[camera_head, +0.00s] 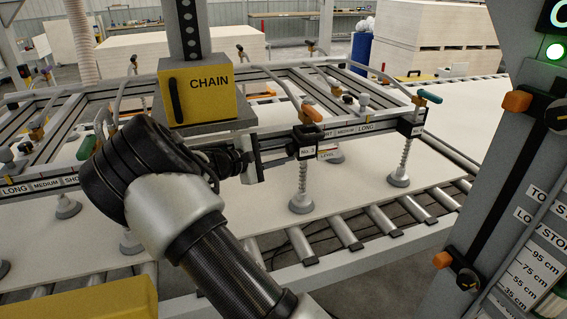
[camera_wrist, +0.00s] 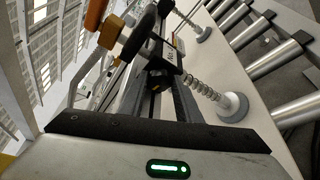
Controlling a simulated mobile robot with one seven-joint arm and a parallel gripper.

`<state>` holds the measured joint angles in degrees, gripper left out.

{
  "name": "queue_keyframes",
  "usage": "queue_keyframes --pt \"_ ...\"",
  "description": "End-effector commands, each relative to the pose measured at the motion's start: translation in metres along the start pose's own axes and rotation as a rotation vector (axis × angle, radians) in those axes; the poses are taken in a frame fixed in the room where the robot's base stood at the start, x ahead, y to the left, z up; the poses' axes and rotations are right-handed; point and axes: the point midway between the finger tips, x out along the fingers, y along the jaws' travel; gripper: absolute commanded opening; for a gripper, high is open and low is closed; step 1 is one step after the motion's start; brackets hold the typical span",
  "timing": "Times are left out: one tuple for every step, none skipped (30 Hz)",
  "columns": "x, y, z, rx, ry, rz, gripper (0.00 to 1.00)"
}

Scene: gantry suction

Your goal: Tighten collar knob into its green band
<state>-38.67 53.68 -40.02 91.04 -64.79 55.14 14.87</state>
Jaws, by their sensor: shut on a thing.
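My gripper (camera_head: 254,161) reaches the near rail of the suction frame, just left of the black collar block (camera_head: 306,141) marked "NO. 3". Its jaws are shut on the collar knob, which the fingers almost wholly hide. The green band cannot be made out in either view. In the wrist view my gripper (camera_wrist: 158,82) meets the dark collar parts, and the collar block (camera_wrist: 165,52) with its white label stands just beyond. A spring suction cup (camera_head: 302,200) hangs below the block and rests on the pale board.
The yellow "CHAIN" box (camera_head: 205,92) hangs on the column close above my arm. An orange-tipped lever (camera_head: 311,113) rises over the block. The pale board (camera_head: 365,185) lies on rollers (camera_head: 340,232). A grey post with "95 cm" markings (camera_head: 545,262) stands at right.

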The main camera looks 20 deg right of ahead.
Motion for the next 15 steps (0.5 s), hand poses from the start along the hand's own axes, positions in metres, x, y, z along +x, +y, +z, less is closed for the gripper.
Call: queue_keyframes --pt "0.0002 -0.0067 -0.0035 0.024 0.002 0.011 0.08" --pt "0.0003 -0.0065 -0.0032 0.041 0.001 0.017 0.08" --pt "0.0001 -0.0063 -0.0031 0.061 0.002 0.025 0.08" --pt "-0.0002 -0.0061 -0.0032 0.074 0.002 0.03 0.08" --pt "-0.0003 -0.0058 -0.0031 0.086 0.002 0.036 0.08" --pt "-0.0003 -0.0053 -0.0028 0.101 0.002 0.042 0.08" --pt "-0.0002 -0.005 -0.0025 0.11 0.002 0.047 0.08" --pt "-0.0001 -0.0048 -0.0023 0.119 0.002 0.05 0.08" --pt "-0.0002 -0.0045 -0.002 0.13 0.002 0.054 0.08" --pt "-0.0002 -0.0043 -0.0019 0.136 0.002 0.056 0.08" --pt "-0.0003 -0.0041 -0.0017 0.141 0.002 0.058 0.08" --pt "-0.0004 -0.0038 -0.0015 0.148 0.002 0.061 0.08" --pt "-0.0005 -0.0035 -0.0014 0.152 0.002 0.062 0.08" --pt "-0.0006 -0.0032 -0.0012 0.155 0.002 0.063 0.08" --pt "-0.0006 -0.0029 -0.001 0.158 0.002 0.064 0.08"
